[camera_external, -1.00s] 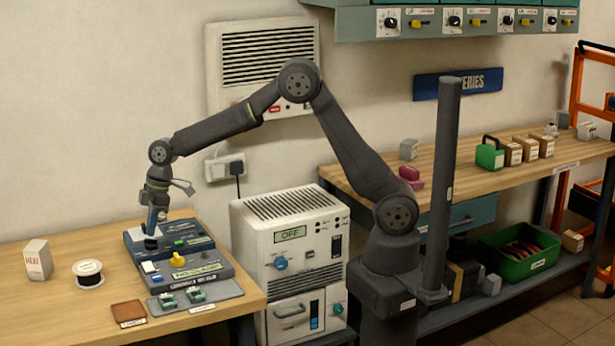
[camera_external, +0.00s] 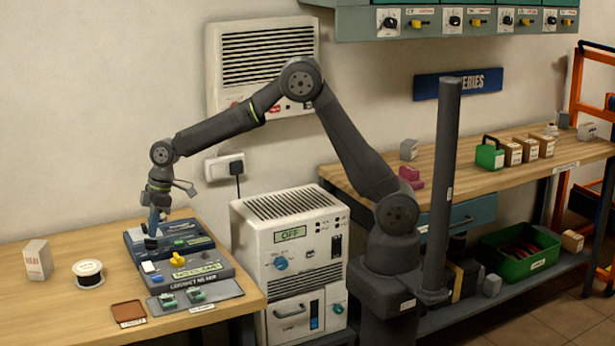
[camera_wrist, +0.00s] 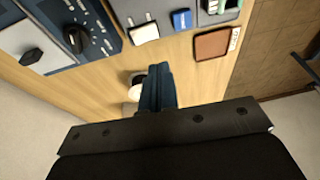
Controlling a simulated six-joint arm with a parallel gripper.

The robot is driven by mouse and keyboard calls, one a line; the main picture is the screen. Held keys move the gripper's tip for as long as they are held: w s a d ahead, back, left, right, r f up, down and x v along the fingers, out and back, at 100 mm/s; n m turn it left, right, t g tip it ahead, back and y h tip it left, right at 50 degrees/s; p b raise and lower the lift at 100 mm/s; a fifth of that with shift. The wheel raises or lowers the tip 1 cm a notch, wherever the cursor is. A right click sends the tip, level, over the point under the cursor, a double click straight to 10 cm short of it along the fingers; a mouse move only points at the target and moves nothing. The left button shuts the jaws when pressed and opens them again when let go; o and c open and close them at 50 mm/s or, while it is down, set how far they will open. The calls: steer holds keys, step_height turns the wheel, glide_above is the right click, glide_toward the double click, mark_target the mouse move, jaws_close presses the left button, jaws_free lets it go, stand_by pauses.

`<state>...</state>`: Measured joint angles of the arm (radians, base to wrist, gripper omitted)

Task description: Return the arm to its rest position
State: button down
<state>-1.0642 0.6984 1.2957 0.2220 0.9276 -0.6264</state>
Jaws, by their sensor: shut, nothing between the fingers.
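My arm stretches left from its base over the wooden bench. My gripper (camera_external: 152,238) points down above the left part of the dark blue device (camera_external: 135,247) on that bench. In the wrist view the blue fingers of my gripper (camera_wrist: 157,68) are together, with nothing between them. They partly cover a white round thing on the wood behind them. I cannot tell whether the fingertips touch the device.
The left bench (camera_external: 40,318) holds a white box (camera_external: 38,260), a black wire spool (camera_external: 88,273), a brown tray (camera_external: 128,312) and a grey mat (camera_external: 232,288) with small green parts. A white power unit (camera_external: 290,240) stands between bench and base. A dark post (camera_external: 440,190) rises beside my arm.

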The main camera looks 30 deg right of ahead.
steer(key=x, duration=0.2)
steer(key=w+x, duration=0.1)
steer(key=x, duration=0.2)
steer(key=shift+w+f, duration=0.15)
steer(key=shift+a, duration=0.1)
steer(key=s+d+r+t+h, duration=0.1)
steer(key=s+d+r+t, duration=0.15)
steer(key=r, duration=0.65)
steer(key=s+d+r+t, duration=0.1)
steer(key=s+d+r, duration=0.15)
steer(key=r, duration=0.65)
steer(key=x, duration=0.7)
steer(key=shift+a+f, duration=0.25)
steer(key=shift+a, duration=0.05)
steer(key=shift+s, duration=0.15)
